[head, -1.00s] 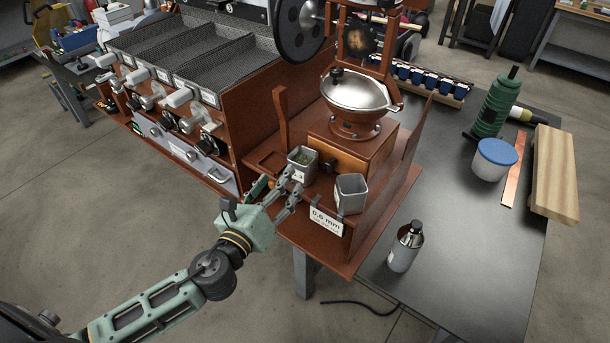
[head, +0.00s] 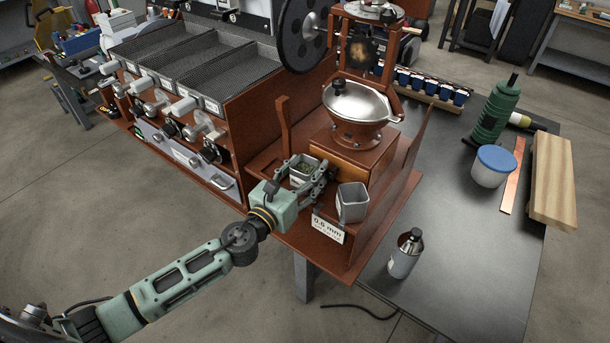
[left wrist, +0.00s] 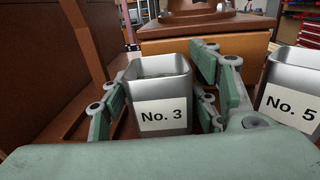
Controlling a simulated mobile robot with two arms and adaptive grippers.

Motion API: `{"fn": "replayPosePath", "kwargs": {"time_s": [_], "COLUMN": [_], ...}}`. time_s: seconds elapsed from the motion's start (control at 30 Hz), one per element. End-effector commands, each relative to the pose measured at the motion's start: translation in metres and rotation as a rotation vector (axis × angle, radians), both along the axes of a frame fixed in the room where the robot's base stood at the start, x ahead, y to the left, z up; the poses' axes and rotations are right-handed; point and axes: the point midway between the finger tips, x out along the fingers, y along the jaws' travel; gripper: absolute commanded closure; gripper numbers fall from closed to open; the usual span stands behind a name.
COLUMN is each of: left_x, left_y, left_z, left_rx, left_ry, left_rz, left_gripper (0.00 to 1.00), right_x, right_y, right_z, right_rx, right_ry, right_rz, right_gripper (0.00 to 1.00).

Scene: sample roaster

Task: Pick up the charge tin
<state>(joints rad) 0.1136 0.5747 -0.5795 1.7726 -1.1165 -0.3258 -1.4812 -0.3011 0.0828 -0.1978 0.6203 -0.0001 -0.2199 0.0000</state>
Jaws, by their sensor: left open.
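A square metal tin labelled No. 3 (head: 303,168) stands upright on the brown wooden ledge, with greenish contents inside. It also shows in the left wrist view (left wrist: 160,85). My left gripper (head: 304,178) is open, with one finger on each side of this tin. In the left wrist view its fingers (left wrist: 160,100) flank the tin; a small gap shows at the right, and contact at the left cannot be told. A second metal tin, No. 5 (head: 352,202), stands to the right, outside the fingers. Neither label says charge tin. My right gripper is not in view.
The wooden mill with a metal bowl (head: 357,101) stands behind the tins, above a drawer block (left wrist: 205,48). A wooden upright (head: 285,125) rises behind-left of the No. 3 tin. A silver bottle (head: 405,254) and blue-lidded tub (head: 494,167) stand on the dark table (head: 455,270).

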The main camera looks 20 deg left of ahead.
Motion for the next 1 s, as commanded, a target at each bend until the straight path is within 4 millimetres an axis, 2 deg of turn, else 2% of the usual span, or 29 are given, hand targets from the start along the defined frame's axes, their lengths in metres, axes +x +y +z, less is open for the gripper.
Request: {"fn": "replayPosePath", "kwargs": {"time_s": [0.1,0.57,0.83,1.0], "left_x": [-0.0003,-0.0005,-0.0010,-0.0068], "left_y": [0.0001,0.0004,0.0007,0.0045], "left_z": [-0.0002,0.0001,0.0013,0.0090], "left_rx": [-0.001,-0.001,-0.001,0.000], "left_ry": [0.000,0.000,-0.001,-0.002], "left_rz": [0.000,0.000,0.000,0.000], "left_gripper": [0.45,0.85,0.85,0.85], "right_x": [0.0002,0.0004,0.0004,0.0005], "right_y": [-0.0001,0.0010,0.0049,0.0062], "right_z": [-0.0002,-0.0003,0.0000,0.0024], "right_rx": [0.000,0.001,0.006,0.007], "right_ry": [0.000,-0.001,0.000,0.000], "right_rz": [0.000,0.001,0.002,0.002], "right_gripper": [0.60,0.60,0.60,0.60]}}
